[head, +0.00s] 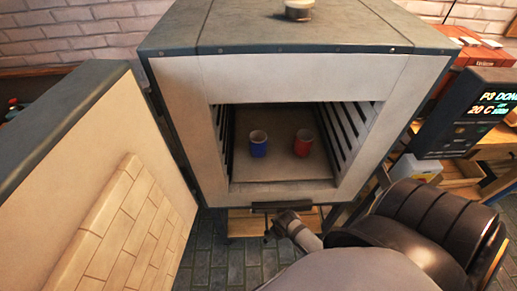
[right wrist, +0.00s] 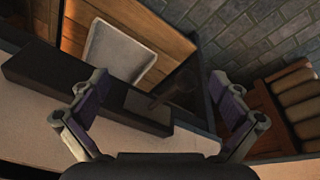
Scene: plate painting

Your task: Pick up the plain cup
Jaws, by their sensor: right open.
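A blue cup (head: 258,145) stands upright on the floor of the open kiln, left of centre. A red cup (head: 303,144) stands upright to its right, with a gap between them. Both have pale rims; at this size I cannot tell which one is plain. My right gripper (head: 279,226) is outside the kiln, below and in front of its opening. In the right wrist view, its fingers (right wrist: 160,108) are spread wide with no cup between them. Neither cup shows in that view. My left gripper is not in view.
The kiln (head: 300,80) has a front sill and slotted side walls around its opening. Its door (head: 110,190) is swung open to the left. A control panel (head: 470,115) stands at the right. A pale tray (right wrist: 122,52) lies on wood beyond a dark bar (right wrist: 85,92).

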